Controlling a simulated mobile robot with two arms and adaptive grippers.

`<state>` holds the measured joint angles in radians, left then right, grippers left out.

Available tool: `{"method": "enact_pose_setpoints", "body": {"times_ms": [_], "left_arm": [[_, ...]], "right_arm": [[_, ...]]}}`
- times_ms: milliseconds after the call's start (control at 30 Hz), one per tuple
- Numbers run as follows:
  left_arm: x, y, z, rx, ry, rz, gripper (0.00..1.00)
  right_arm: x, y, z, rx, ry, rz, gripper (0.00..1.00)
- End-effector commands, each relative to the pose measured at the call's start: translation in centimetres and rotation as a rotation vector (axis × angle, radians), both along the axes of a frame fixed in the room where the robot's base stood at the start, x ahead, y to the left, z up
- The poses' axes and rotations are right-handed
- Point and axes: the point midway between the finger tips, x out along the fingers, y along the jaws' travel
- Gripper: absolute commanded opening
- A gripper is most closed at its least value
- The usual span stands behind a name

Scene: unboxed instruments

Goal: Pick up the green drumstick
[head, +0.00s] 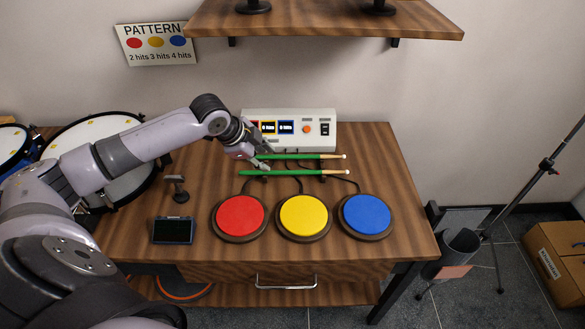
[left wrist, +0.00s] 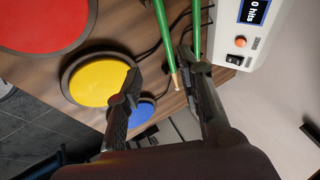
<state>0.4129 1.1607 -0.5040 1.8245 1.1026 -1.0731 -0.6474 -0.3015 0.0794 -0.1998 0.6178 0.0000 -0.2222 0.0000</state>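Two green drumsticks with pale tips lie side by side on the wooden table, the near one (head: 300,172) and the far one (head: 300,157). My left gripper (head: 262,160) is at their left ends, which it partly hides. In the left wrist view my left gripper (left wrist: 160,65) is open. One green drumstick (left wrist: 164,40) runs into the space between its fingers, its pale tip close to the right finger. The other drumstick (left wrist: 196,28) passes behind that finger. I cannot tell whether either finger touches a stick. My right gripper is not in view.
Red (head: 240,215), yellow (head: 304,215) and blue (head: 367,215) pads stand in front of the sticks, with cables behind. A white control box (head: 318,138) stands behind them. A small dark tablet (head: 173,230) lies at left. A shelf (head: 330,17) hangs above. Drums stand at left.

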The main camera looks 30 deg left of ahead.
Motion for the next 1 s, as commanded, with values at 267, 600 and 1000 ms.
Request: {"method": "enact_pose_setpoints", "body": {"times_ms": [267,600,1000], "left_arm": [[3.0,-1.0,-4.8,-0.005,-0.003,0.000,0.34],[4.5,-1.1,-7.0,-0.003,-0.003,0.001,0.34],[7.0,-1.2,-10.5,0.000,-0.004,-0.001,0.34]], "right_arm": [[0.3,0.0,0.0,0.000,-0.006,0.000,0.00],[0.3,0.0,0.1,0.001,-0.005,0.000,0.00],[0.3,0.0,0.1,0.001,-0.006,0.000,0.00]]}}
